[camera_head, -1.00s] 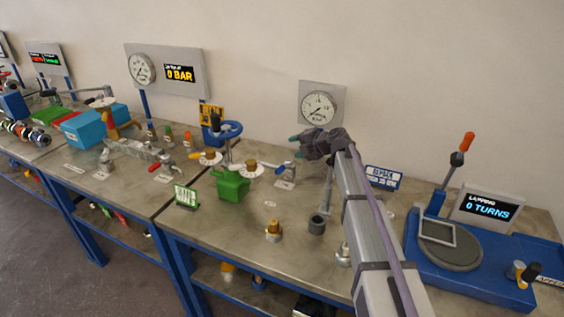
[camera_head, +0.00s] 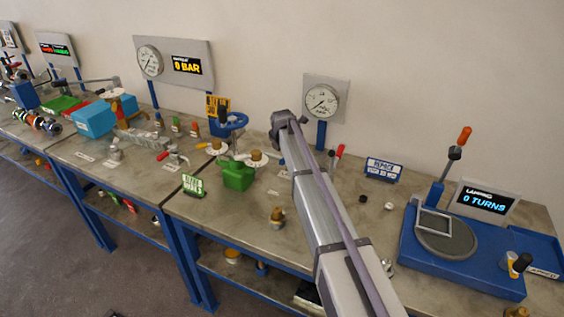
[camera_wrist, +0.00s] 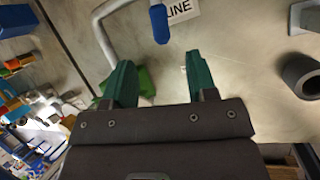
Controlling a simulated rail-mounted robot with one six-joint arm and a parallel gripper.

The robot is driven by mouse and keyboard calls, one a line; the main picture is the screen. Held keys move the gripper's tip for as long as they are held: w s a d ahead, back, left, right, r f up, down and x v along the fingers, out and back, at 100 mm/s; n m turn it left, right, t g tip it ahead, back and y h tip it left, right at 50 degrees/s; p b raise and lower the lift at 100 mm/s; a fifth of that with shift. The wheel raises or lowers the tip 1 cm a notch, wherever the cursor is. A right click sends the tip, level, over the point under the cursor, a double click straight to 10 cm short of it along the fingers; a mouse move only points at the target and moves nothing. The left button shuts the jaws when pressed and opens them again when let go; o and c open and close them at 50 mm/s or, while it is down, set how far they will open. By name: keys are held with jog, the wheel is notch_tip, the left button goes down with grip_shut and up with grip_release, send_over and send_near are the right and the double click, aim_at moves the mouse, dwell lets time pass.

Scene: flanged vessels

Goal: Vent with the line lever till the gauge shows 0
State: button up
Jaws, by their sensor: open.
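In the wrist view my gripper (camera_wrist: 158,65) is open, with its two green fingers apart and nothing held between them. A lever with a blue-capped end (camera_wrist: 159,24) is ahead of the fingers, beside a white LINE label (camera_wrist: 184,8); it is apart from them. A round white gauge (camera_head: 322,101) stands on a grey plate at the back wall in the head view; its needle position is too small to read surely. In the head view my wrist (camera_head: 288,122) is left of this gauge, and the fingers and blue-capped lever are hidden or cannot be made out.
A pale bent tube (camera_wrist: 107,35) runs near the left finger. A grey hollow cylinder (camera_wrist: 303,75) stands at right. A green can (camera_head: 237,175) and a brass fitting (camera_head: 277,216) stand on the bench. Another board (camera_head: 176,65) has a gauge and shows 0 BAR. A blue lapping station (camera_head: 465,260) is at right.

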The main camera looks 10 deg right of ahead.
jog(key=b+x, duration=0.7)
jog(key=x, duration=0.2)
jog(key=shift+s, duration=0.15)
jog(key=shift+w+f, duration=0.25)
jog(key=shift+f, duration=0.05)
jog(key=shift+r, duration=0.1)
grip_shut()
